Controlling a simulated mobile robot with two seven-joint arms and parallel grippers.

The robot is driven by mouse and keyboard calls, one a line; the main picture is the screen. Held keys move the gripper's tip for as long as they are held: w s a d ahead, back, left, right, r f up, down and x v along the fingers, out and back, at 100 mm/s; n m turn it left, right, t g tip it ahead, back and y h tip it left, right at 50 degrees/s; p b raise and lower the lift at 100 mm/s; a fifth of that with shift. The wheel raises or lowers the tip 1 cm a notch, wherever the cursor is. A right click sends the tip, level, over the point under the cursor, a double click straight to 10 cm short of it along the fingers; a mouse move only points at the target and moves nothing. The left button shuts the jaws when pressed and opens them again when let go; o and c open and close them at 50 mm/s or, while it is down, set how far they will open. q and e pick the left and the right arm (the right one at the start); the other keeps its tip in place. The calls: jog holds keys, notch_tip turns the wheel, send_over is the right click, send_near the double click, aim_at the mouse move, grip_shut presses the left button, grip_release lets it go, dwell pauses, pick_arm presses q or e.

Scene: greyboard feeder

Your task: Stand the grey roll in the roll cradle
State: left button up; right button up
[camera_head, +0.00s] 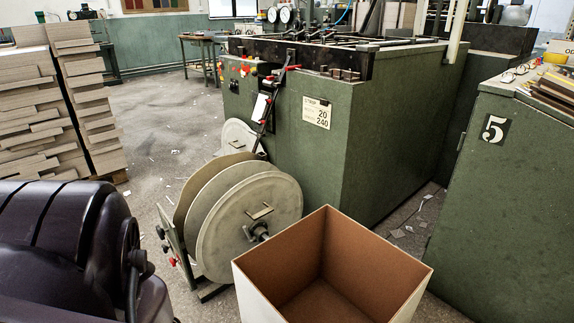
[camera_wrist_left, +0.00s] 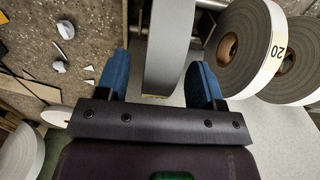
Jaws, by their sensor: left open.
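In the left wrist view, my left gripper (camera_wrist_left: 159,65) is open, with one blue finger on each side of a grey roll (camera_wrist_left: 168,45) seen edge-on. A gap shows on each side of the roll, wider on the left. In the head view, a stand with large pale round discs (camera_head: 250,222) at the foot of the green machine looks like the roll cradle. No grey roll is visible between its discs, though the inside is partly hidden. The head view shows part of my left arm at the lower left, but neither gripper.
In the head view, an open box (camera_head: 345,262) stands right of the discs, and stacks of grey board (camera_head: 85,85) stand at the left.

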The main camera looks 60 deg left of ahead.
pick_arm(q)
jog(key=shift+r, duration=0.3)
jog(key=r+p, duration=0.1)
jog(key=r, duration=0.2)
jog(key=r+p, duration=0.2)
jog(key=r, duration=0.1)
jog(key=r+p, duration=0.2)
jog(key=r, duration=0.1)
jog(key=shift+w, duration=0.3)
jog(key=shift+s+r+p, duration=0.25)
jog(key=shift+r+p, duration=0.25)
jog(key=shift+r, duration=0.15)
pick_arm(e)
jog(key=a+n+g, duration=0.1)
jog(key=g, duration=0.1)
jog(key=shift+a+r+g, duration=0.1)
jog(key=shift+r+g, duration=0.05)
jog(key=shift+g, duration=0.15)
